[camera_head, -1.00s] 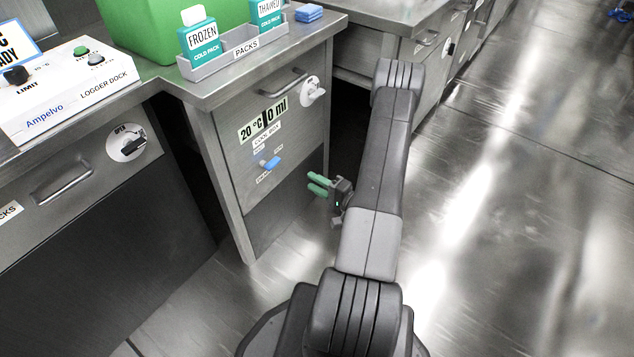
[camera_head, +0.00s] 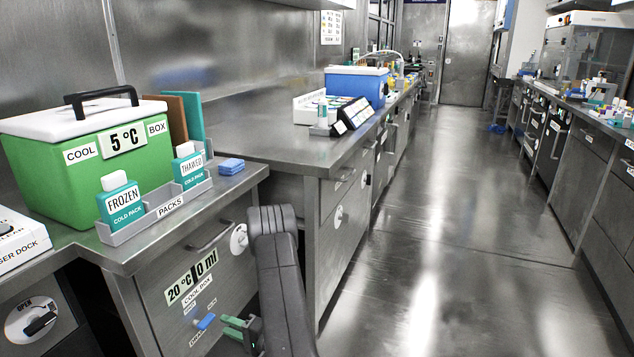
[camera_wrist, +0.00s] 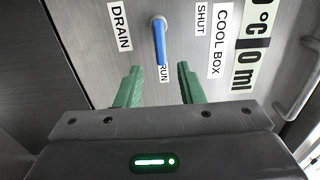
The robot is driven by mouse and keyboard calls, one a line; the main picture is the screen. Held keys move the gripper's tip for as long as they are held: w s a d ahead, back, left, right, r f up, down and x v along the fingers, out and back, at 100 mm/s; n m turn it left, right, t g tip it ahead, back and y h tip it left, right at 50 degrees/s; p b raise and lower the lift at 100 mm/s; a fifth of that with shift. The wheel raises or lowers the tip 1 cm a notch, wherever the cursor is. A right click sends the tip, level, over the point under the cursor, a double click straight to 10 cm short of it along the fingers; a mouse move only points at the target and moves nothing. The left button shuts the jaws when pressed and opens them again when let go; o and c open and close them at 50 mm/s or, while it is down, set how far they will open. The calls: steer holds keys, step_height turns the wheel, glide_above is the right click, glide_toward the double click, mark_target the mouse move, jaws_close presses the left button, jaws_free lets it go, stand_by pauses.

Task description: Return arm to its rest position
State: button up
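My arm (camera_head: 280,285) is folded at the bottom of the head view, beside the cool box drawer front. My gripper (camera_head: 228,327) has green fingers pointing left toward that front. In the wrist view my gripper (camera_wrist: 158,80) is open, its two green fingers apart with nothing between them. A blue lever (camera_wrist: 159,42) on the panel is just beyond the fingertips, apart from them, near the RUN label, between DRAIN and SHUT. The lever (camera_head: 205,322) also shows in the head view, left of the fingers.
A green cool box (camera_head: 90,155) reading 5 °C and a grey packs tray (camera_head: 160,206) with FROZEN and THAWED packs stand on the bench above. A second bench (camera_head: 300,150) lies beyond. The aisle floor (camera_head: 450,250) to the right is clear.

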mark_target(213, 319)
steer(key=shift+b+x, duration=0.45)
steer(key=shift+x, duration=2.25)
steer(key=p+v, duration=0.3)
steer(key=v, duration=1.1)
steer(key=b+x, duration=0.3)
steer(key=x, duration=1.1)
steer(key=shift+r, duration=0.1)
steer(key=shift+r+n, duration=0.25)
steer(key=shift+n, duration=0.65)
steer(key=shift+r+n, duration=0.2)
steer(key=shift+n, duration=0.7)
